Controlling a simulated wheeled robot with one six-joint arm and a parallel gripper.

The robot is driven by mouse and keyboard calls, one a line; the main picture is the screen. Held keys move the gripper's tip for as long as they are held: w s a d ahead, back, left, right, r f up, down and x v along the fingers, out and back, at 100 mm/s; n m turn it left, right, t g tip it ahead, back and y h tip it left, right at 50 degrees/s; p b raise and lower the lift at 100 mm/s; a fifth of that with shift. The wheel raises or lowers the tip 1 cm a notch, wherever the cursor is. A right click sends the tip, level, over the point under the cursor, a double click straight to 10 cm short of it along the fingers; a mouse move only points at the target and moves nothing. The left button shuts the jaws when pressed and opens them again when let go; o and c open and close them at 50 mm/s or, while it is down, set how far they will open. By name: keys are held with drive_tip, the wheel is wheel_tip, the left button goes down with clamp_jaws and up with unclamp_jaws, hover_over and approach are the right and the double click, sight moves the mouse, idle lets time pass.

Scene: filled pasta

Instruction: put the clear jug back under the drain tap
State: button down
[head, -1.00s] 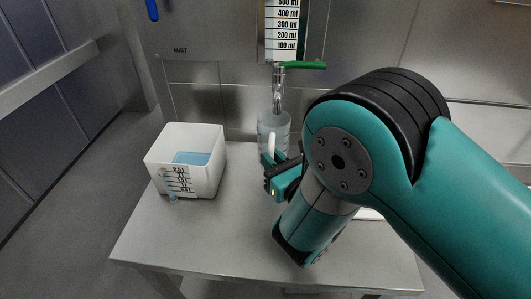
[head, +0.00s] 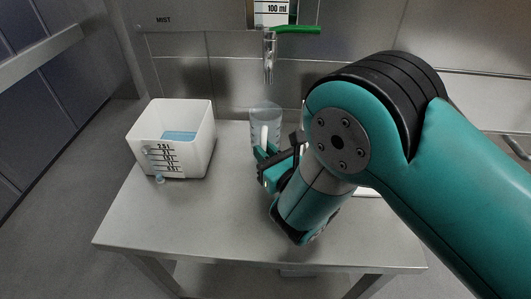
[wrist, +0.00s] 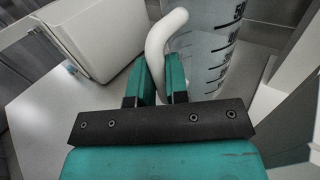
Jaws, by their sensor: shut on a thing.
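The clear jug (head: 265,117) stands upright below the metal drain tap (head: 269,62) with the green lever (head: 297,30) in the head view. It has dark graduation marks and a white handle. My gripper (head: 262,158) is at the jug's near side, shut on the white handle (wrist: 163,38). In the wrist view the two teal fingers (wrist: 161,76) close around the handle's lower end, and the jug's clear wall (wrist: 208,45) rises just beyond. Whether the jug's base touches the table is hard to tell, as my gripper and arm hide part of it.
A white square container (head: 172,140) with blue liquid and a small tap stands left of the jug on the steel table (head: 190,215). A steel wall panel is behind. The table's front is clear; my arm covers its right side.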

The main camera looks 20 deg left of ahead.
drive_tip(key=shift+f, duration=0.2)
drive_tip(key=c, duration=1.1)
unclamp_jaws()
drive_tip(key=shift+r, duration=0.1)
